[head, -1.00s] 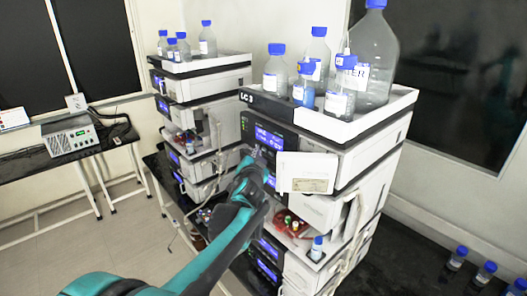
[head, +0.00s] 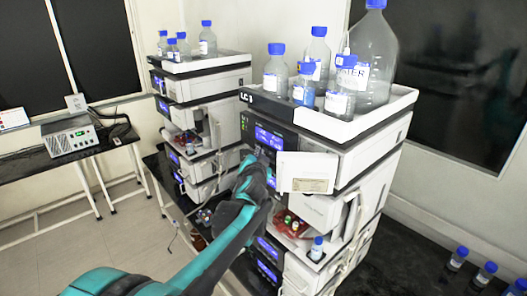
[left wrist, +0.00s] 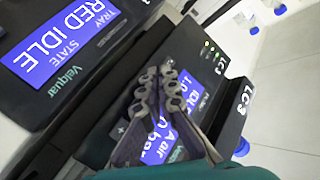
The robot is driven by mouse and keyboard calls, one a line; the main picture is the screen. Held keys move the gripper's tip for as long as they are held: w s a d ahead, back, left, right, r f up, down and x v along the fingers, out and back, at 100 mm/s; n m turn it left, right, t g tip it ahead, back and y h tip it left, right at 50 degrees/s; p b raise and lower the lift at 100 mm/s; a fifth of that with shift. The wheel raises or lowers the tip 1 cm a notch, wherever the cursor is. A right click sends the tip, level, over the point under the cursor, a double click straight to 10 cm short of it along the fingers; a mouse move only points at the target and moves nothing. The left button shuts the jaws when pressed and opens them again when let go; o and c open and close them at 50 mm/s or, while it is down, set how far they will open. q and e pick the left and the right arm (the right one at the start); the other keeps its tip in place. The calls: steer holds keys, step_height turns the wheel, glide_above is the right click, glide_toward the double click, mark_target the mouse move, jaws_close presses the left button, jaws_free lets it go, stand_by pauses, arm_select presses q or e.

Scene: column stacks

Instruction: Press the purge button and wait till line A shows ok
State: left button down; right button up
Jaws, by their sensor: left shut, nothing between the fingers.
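The LC 3 stack's upper module has a dark front panel with a lit blue screen (head: 268,138). In the left wrist view the screen (left wrist: 160,143) shows upside down or tilted, partly covered by my fingers; I read "A air" and part of "bar". My left gripper (head: 254,160) is at this panel, just below and left of the screen. In the left wrist view its fingers (left wrist: 160,76) are shut, empty, with the tips over or against the panel. The purge button cannot be made out; the fingers may cover it. My right gripper is not in view.
A white panel or door (head: 306,172) sticks out right of the screen. Bottles stand in the top tray (head: 330,125). In the left wrist view another module's screen (left wrist: 75,35) reads "TRAY RED" and "STATE IDLE". A second stack (head: 205,85) stands behind to the left.

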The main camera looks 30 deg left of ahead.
arm_select(q)
steer(key=shift+w, duration=0.15)
steer(key=shift+s, duration=0.2)
stand_by(0.3)
steer(key=shift+s+a, duration=0.25)
steer(key=shift+s, duration=0.35)
steer(key=shift+s+a+p, duration=0.1)
steer(key=shift+s+a, duration=0.2)
steer(key=shift+s, duration=0.45)
steer(key=shift+s+a+p, duration=0.1)
steer(key=shift+s+a, duration=0.25)
steer(key=shift+s, duration=0.45)
steer(key=shift+s+a+p, duration=0.1)
steer(key=shift+s+a, duration=0.2)
steer(key=shift+s, duration=0.45)
stand_by(3.7)
